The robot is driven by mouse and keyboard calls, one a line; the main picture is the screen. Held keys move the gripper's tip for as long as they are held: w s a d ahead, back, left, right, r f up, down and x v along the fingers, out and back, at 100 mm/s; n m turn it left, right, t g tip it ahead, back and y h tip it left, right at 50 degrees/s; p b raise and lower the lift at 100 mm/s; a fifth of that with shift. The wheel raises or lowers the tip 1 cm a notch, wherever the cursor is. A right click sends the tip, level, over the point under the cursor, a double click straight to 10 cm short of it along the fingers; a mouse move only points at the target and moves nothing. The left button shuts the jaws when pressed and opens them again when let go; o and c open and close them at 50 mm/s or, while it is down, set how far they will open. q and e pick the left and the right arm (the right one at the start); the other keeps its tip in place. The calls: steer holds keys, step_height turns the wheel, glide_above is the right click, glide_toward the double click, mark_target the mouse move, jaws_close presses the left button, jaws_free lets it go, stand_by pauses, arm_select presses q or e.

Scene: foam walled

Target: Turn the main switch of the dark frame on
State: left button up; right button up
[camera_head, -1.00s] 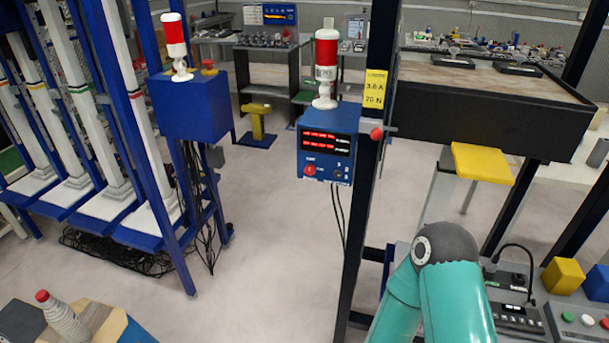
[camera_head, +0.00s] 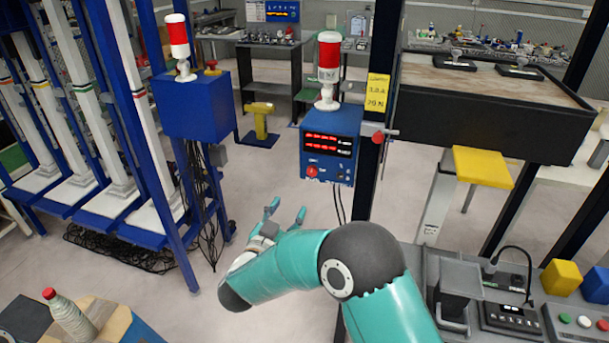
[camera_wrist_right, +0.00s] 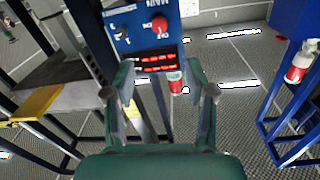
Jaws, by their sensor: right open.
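The dark frame (camera_head: 386,75) is a black post structure with a blue control box (camera_head: 314,143) on it. The box shows two lit red display rows. A red knob (camera_head: 311,171) sits at its lower left and a small dark switch (camera_head: 337,175) at its lower right. In the right wrist view the box appears upside down, with the red knob (camera_wrist_right: 160,25) and the dark switch (camera_wrist_right: 123,31) ahead of the fingers. My right gripper (camera_head: 287,211) is open and empty, below and in front of the box, apart from it. The switch position is too small to read. My left gripper is not in view.
A red-and-white beacon (camera_head: 328,68) stands on the box. A red-ended lever (camera_head: 379,136) sticks out from the post. A blue frame (camera_head: 194,106) with its own box stands left. A black-sided table (camera_head: 480,118) stands right. Open floor lies between the frames.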

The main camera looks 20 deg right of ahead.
mark_target(311, 173)
steer(key=p+x, duration=0.3)
steer(key=x, duration=1.2)
